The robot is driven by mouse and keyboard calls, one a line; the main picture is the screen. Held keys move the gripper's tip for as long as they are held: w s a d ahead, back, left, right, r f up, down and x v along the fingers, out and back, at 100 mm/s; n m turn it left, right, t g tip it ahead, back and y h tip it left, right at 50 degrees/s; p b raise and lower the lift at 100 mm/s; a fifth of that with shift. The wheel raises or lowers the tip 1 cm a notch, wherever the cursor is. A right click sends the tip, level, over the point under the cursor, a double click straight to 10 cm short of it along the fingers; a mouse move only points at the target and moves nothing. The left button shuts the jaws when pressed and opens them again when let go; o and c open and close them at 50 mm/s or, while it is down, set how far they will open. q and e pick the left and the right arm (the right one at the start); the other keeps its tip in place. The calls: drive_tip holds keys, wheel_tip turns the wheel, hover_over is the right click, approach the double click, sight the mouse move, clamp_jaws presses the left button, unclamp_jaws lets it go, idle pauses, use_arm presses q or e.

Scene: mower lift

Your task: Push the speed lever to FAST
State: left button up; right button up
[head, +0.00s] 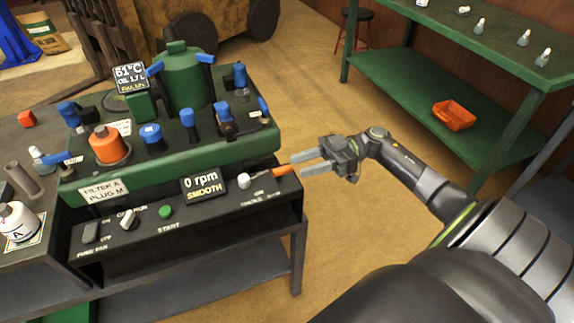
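The black control panel (120,247) runs along the front of the bench. At its right end is a lever with an orange handle (282,171) pointing right, which looks like the speed lever. A white knob (244,181) is just left of it. The small lettering beside them is too blurred to read fully, and I cannot make out a FAST mark. My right gripper (298,165) is open, its two grey fingers pointing left. Its fingertips are close to the tip of the orange handle; I cannot tell whether they touch. My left gripper is out of view.
A display (204,186) reads 0 rpm SMOOTH. A green START button (166,212) and a switch knob (129,222) are farther left. The green engine block (185,80) with blue caps stands behind the panel. A green shelf (450,100) holds an orange tray (454,115). Open floor lies between.

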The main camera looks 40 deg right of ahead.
sight(287, 170)
drive_tip(key=x, duration=0.5)
clamp_jaws()
